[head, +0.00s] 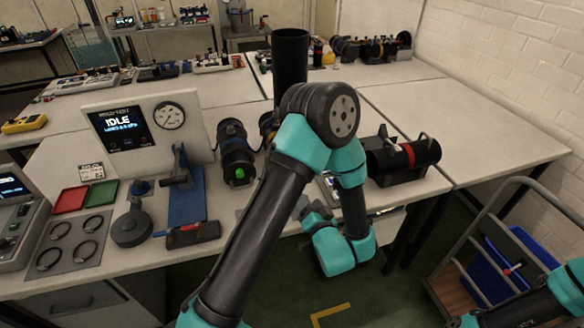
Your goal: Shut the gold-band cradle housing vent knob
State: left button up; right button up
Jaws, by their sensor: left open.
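A dark housing with a brass-gold part (266,122) lies on the bench, mostly hidden behind my left arm; I take it for the gold-band one. Its vent knob cannot be made out. To its left lies another black cylinder (236,150) with a green knob on its near end. A black cylinder with a red band (407,156) lies in a cradle to the right. My left gripper (304,208) is open, near the bench's front edge, below and in front of the gold-marked housing, and partly hidden by its own arm.
A tall dark cylinder (291,62) stands behind my left arm. A gauge panel (140,125), a blue stand (187,195), red and green trays (71,199) and rings crowd the left bench. The right bench (470,115) is clear. A cart (500,250) stands at right.

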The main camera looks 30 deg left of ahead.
pick_arm(q)
jog(key=x, duration=1.7)
jog(key=c, duration=0.9)
jog(key=shift+m, duration=0.8)
jog(key=o, duration=0.9)
